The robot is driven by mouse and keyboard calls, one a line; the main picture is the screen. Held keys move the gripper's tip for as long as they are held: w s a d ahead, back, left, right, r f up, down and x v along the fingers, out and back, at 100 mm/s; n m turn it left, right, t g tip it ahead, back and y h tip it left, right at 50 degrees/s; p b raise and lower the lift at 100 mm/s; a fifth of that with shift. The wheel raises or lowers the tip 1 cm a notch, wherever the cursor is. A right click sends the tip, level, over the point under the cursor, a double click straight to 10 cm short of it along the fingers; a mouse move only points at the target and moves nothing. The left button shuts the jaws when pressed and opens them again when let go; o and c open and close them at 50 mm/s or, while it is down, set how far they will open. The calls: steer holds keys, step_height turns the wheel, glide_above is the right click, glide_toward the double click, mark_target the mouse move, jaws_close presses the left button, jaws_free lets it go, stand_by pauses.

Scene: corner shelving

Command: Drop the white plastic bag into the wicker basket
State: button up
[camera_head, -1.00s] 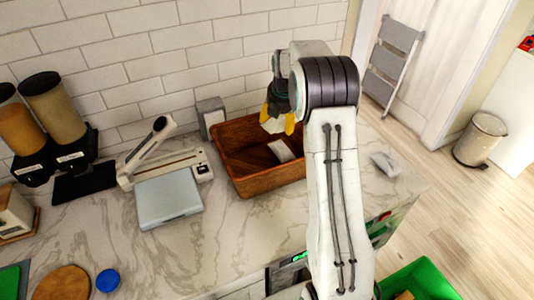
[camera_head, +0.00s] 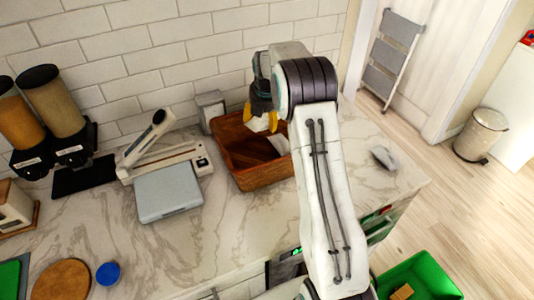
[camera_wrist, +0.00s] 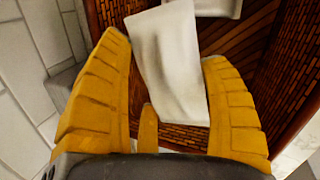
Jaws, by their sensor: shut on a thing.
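The wicker basket (camera_head: 262,176) is brown and rectangular and stands on the counter near the tiled wall. My gripper (camera_head: 261,118) has yellow fingers and is above the basket's left back part. It is shut on the white plastic bag (camera_head: 258,125), which hangs below the fingertips. In the wrist view the bag (camera_wrist: 170,60) shows between the yellow fingers (camera_wrist: 170,95), with the basket's woven wall (camera_wrist: 110,12) behind it. Another white item (camera_head: 279,144) lies inside the basket, and its edge shows in the wrist view (camera_wrist: 215,8). My arm hides part of the basket's right side.
A grey dispenser (camera_head: 210,110) stands by the basket's back left corner. A white sealer-like device (camera_head: 165,160) and a grey flat box (camera_head: 168,192) are to the left. A small pale object (camera_head: 384,158) lies on the counter at right.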

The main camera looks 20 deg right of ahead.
steer(key=shift+f+b, duration=0.35)
steer(key=shift+f, duration=0.8)
steer(key=o, duration=1)
steer(key=v, duration=1.2)
